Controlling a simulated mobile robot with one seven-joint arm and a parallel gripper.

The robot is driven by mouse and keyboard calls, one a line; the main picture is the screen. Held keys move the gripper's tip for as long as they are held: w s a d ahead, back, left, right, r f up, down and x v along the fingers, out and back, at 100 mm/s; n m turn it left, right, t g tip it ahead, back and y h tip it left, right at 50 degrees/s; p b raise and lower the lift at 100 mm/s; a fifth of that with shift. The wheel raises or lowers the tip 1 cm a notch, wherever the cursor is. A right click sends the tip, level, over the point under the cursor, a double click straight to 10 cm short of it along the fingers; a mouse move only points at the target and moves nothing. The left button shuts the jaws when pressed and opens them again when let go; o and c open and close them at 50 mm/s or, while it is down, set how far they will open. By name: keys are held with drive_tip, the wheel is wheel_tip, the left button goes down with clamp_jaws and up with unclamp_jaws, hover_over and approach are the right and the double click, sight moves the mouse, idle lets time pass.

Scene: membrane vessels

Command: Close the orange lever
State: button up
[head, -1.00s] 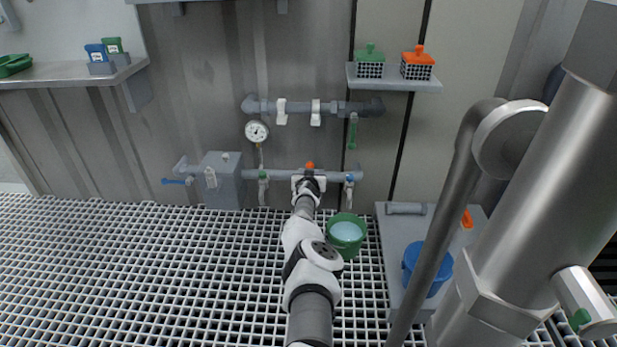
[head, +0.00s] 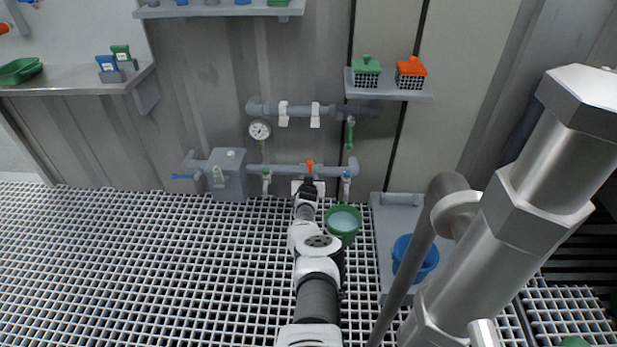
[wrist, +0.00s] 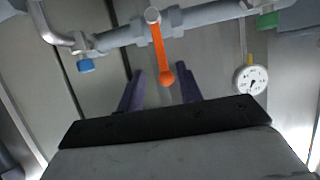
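The orange lever (head: 310,167) is on the lower grey pipe (head: 285,170) in the head view, just above the end of my arm. In the wrist view the orange lever (wrist: 160,50) runs down from its valve on the pipe, and its rounded end lies between the two dark fingers in the picture. My gripper (wrist: 160,82) is open, with a finger on each side of the lever's end and visible gaps. I cannot tell how deep the lever sits between the fingers. My gripper (head: 308,183) shows small in the head view.
A blue-handled valve (head: 347,175) and a green-handled valve (head: 267,174) flank the lever on the same pipe. A gauge (head: 259,130) hangs above left. A green bucket (head: 343,224) stands on the grating right of my arm. A blue bucket (head: 416,258) stands farther right.

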drive_tip(key=shift+p+v, duration=2.8)
drive_tip(key=shift+p, duration=1.5)
